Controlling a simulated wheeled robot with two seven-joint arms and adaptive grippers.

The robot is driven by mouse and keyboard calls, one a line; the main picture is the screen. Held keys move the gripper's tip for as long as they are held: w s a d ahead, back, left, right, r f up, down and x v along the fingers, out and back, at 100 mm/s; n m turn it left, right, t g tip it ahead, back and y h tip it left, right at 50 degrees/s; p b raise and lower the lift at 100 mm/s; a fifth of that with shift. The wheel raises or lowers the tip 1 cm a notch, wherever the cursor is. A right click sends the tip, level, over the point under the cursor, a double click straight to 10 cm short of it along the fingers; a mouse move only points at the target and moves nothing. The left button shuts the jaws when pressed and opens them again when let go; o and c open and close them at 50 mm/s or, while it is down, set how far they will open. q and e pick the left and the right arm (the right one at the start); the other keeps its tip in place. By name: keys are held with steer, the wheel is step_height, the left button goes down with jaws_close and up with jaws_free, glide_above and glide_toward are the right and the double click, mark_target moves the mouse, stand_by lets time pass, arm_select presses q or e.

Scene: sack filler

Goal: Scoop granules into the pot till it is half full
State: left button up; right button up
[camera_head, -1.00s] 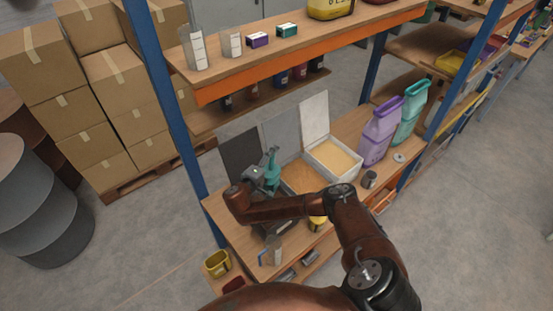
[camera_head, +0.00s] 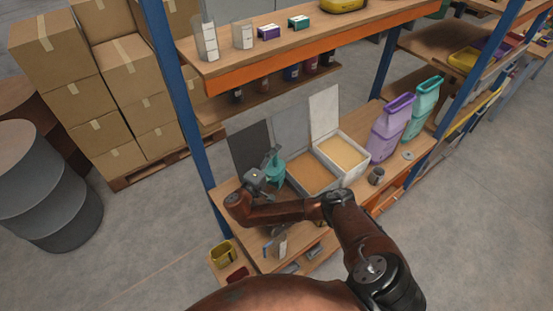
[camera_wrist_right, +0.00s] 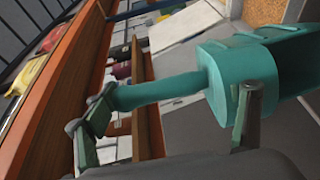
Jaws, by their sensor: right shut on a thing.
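My right gripper (camera_head: 265,170) is shut on a teal scoop (camera_head: 276,172), above the left end of the row of open bins. In the right wrist view the scoop's handle (camera_wrist_right: 160,92) lies across between my fingers (camera_wrist_right: 170,105). The inside of the scoop is not visible, so I cannot tell whether it holds granules. Brown-orange granules (camera_head: 311,173) fill the middle bin, and paler ones (camera_head: 343,152) fill the right bin. A small dark grey cup (camera_head: 377,176) stands right of the bins. A yellow open container (camera_head: 222,253) stands lower left. I cannot tell which is the pot.
Raised lids stand behind the bins, under an upper shelf with an orange edge (camera_head: 260,78). A blue post (camera_head: 185,120) rises at left. My right arm covers part of the bench front.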

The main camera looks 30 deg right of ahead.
step_height(320, 180, up, 3)
steer(key=g+y+p, duration=0.1)
steer(key=y+p, duration=0.1)
steer(key=p, duration=0.4)
steer(key=g+y+p, duration=0.1)
steer(key=y+p, duration=0.1)
steer(key=p, duration=0.3)
steer(key=shift+r+y+p, duration=0.2)
steer(key=shift+y+p, duration=0.1)
steer(key=shift+p, duration=0.05)
steer(key=shift+g+y+p, duration=0.3)
steer(key=shift+p, duration=0.1)
steer(key=shift+f, duration=0.15)
steer(key=shift+f, duration=0.1)
